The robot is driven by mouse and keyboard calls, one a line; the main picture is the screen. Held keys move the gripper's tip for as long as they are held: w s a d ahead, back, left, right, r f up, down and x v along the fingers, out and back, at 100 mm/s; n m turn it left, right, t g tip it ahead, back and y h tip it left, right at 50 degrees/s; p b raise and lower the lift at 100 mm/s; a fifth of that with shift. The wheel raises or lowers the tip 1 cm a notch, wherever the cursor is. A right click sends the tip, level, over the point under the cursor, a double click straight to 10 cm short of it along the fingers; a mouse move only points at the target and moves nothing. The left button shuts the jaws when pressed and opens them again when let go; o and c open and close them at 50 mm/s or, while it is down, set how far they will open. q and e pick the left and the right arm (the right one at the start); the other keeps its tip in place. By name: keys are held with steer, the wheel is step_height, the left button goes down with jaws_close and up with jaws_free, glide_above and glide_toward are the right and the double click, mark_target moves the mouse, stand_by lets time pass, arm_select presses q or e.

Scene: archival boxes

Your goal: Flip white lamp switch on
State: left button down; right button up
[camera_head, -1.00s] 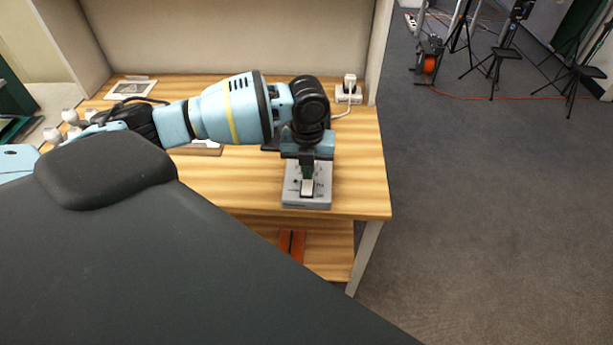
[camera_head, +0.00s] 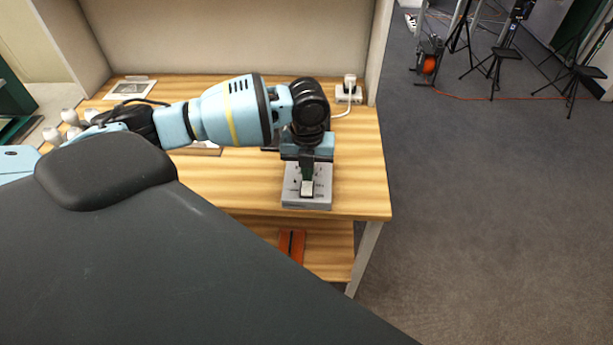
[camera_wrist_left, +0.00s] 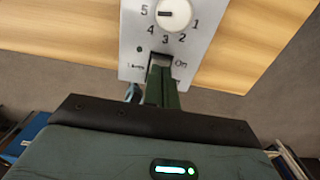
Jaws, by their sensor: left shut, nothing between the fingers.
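A grey control box (camera_head: 292,199) stands near the front right edge of the wooden desk. A small white switch (camera_head: 307,189) shows on its top face. My left gripper (camera_head: 307,179) is shut and empty, pointing down over the box with its fingertips right at the switch; I cannot tell if they touch. In the left wrist view, the fingers (camera_wrist_left: 161,70) reach the box face (camera_wrist_left: 200,30) beside the "On" label (camera_wrist_left: 180,64). They hide most of the switch there, so its position is unclear. A white numbered knob (camera_wrist_left: 174,14) sits beyond it. My right gripper is not in view.
A white power strip (camera_head: 348,97) with a plug and cord lies at the desk's back right. A framed picture (camera_head: 131,89) and several white round objects (camera_head: 70,118) are at the left. The wooden desk (camera_head: 358,165) is bare to the right of the box.

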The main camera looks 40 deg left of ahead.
arm_select(q)
steer(key=shift+f, duration=0.7)
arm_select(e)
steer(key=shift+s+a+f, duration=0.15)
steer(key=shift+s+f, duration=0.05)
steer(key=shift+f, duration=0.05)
arm_select(q)
steer(key=shift+r, duration=0.1)
steer(key=shift+r+p, duration=0.6)
steer(key=shift+r, duration=0.7)
steer(key=shift+r+p, duration=0.95)
steer(key=shift+r, duration=1.25)
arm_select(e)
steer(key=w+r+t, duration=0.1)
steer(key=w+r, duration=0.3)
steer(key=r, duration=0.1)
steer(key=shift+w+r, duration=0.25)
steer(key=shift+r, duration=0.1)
arm_select(q)
steer(key=shift+f, duration=0.1)
